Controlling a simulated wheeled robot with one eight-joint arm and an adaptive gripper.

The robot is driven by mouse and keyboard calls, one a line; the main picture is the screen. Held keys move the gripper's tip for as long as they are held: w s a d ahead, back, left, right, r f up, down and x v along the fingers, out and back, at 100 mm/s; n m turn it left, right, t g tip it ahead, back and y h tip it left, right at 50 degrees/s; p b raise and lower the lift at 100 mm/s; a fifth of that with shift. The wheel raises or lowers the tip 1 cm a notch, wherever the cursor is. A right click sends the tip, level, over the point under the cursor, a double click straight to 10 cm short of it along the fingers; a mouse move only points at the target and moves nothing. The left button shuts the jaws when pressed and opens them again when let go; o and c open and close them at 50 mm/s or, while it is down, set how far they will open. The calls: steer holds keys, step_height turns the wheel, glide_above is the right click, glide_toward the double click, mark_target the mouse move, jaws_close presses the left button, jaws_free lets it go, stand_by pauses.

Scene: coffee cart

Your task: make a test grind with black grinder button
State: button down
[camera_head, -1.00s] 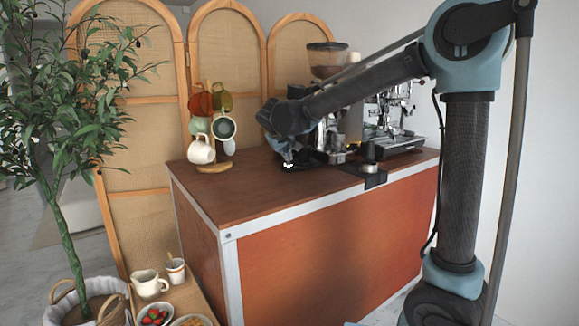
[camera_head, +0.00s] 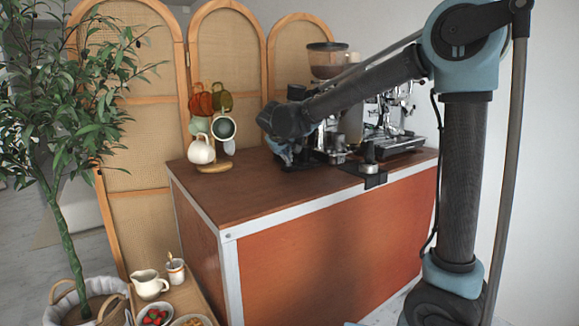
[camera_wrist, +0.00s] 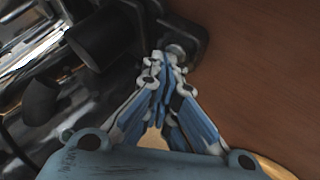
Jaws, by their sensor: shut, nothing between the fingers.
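The coffee grinder (camera_head: 327,58) stands at the back of the counter, its hopper showing above my arm and much of its body hidden behind it. My gripper (camera_wrist: 165,58) is shut and empty, pointing down at a dark base plate (camera_wrist: 196,28) beside the machine's metal body. A small round grey part (camera_wrist: 178,49) sits on that plate, right at my fingertips. I cannot tell whether it is the button or whether the fingers touch it. In the head view my gripper (camera_head: 285,155) is low over the counter in front of the grinder, partly hidden by my wrist.
The espresso machine (camera_head: 394,125) stands right of the grinder. A tamping stand (camera_head: 370,168) sits at the counter's front edge. A mug tree with several mugs (camera_head: 201,150) stands left. The wooden counter top (camera_head: 235,200) is clear at front left.

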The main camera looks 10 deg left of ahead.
mark_target(286, 164)
steer(key=shift+r, duration=0.9)
steer(key=shift+r, duration=0.1)
step_height(286, 164, up, 5)
steer(key=shift+f, duration=0.1)
stand_by(0.5)
